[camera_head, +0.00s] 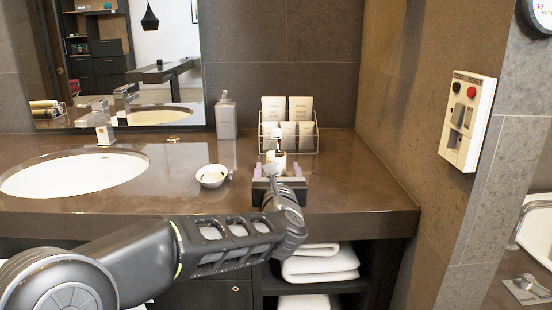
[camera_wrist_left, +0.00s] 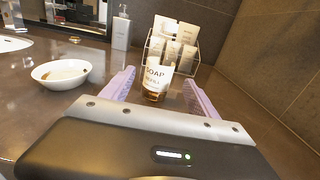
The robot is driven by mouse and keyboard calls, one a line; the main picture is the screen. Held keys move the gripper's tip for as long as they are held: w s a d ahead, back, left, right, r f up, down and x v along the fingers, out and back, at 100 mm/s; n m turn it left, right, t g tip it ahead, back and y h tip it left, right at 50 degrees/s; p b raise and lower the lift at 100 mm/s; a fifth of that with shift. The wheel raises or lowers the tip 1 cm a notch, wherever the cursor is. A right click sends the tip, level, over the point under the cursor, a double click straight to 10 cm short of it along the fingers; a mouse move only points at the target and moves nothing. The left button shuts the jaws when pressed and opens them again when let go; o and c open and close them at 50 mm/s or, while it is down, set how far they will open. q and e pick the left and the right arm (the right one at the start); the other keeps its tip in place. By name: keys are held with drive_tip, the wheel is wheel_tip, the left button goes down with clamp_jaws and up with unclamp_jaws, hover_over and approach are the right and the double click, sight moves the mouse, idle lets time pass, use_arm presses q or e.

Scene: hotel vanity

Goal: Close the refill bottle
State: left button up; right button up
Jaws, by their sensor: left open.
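In the left wrist view the bottle (camera_wrist_left: 157,78) shows a white label reading "SOAP" and an amber lower part. I cannot make out clearly whether its top is open or capped. My left gripper (camera_head: 277,171) is open at the counter's front edge. Its two lavender fingers, also in the left wrist view (camera_wrist_left: 158,80), point at the bottle, one on each side, with gaps between. My right gripper is not in view.
A small white bowl (camera_head: 212,177) with something in it sits left of the bottle. A grey pump dispenser (camera_head: 226,117) and a wire rack of packets (camera_head: 288,125) stand behind. The sink (camera_head: 75,175) is at left. Counter to the right is clear.

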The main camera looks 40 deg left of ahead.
sight(277, 162)
use_arm(q)
drive_tip(key=shift+s+r, duration=0.1)
drive_tip(key=shift+x, duration=1.3)
drive_tip(key=x, duration=0.5)
drive_tip(key=shift+c, duration=0.3)
clamp_jaws()
idle(0.3)
